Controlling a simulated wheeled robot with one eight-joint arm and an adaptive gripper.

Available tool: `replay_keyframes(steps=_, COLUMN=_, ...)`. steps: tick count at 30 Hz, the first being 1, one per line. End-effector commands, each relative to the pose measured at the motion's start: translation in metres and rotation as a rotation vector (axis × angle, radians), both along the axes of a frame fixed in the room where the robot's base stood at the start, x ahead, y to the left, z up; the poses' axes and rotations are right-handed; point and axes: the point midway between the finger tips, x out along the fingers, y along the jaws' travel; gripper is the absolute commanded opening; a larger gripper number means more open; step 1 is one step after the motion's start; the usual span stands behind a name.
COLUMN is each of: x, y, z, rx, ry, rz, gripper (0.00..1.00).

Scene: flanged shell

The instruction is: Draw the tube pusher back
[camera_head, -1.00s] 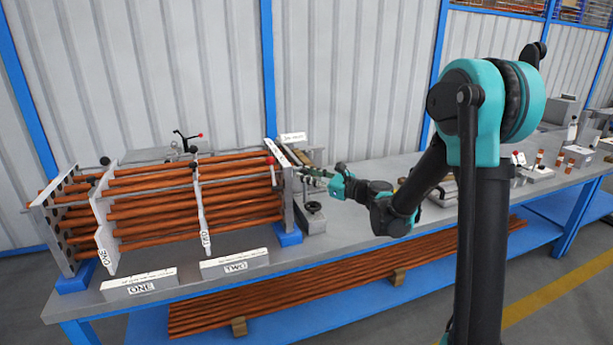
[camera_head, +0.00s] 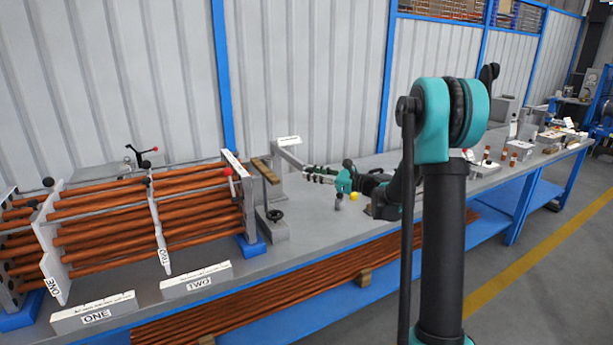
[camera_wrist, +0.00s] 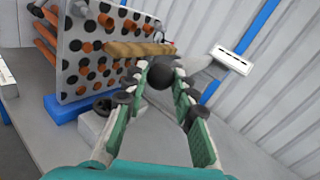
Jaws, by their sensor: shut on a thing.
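The flanged shell's end plate (camera_head: 241,195) faces right in the head view, with copper tubes (camera_head: 195,195) running left from it. In the wrist view the plate (camera_wrist: 88,50) shows its rows of holes, some black and some copper-coloured. My gripper (camera_wrist: 162,66) is closed around a round black knob (camera_wrist: 160,76), which I take for the tube pusher's handle. In the head view my gripper (camera_head: 312,175) is small, to the right of the plate with a gap between; the knob is hidden there. The link from knob to pusher is not clear.
A tan bar (camera_wrist: 125,49) lies between my gripper and the plate in the wrist view. A handwheel (camera_head: 275,215) sits below it in the head view. A white sign (camera_wrist: 231,61) stands behind.

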Motion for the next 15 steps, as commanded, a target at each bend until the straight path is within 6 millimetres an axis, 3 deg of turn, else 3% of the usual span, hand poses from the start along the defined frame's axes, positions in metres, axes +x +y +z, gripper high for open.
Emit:
replay_keyframes(steps=8, x=0.0031, y=-0.0044, z=0.0001, rx=0.0, ry=0.0, rz=-0.01, gripper=0.0)
replay_keyframes(steps=9, x=0.0032, y=-0.0046, z=0.0001, rx=0.0, ry=0.0, rz=-0.011, gripper=0.28)
replay_keyframes(steps=13, x=0.0031, y=-0.0044, z=0.0001, rx=0.0, ry=0.0, rz=-0.01, gripper=0.45)
replay_keyframes(steps=15, x=0.0027, y=-0.0038, z=0.0001, rx=0.0, ry=0.0, rz=-0.009, gripper=0.47)
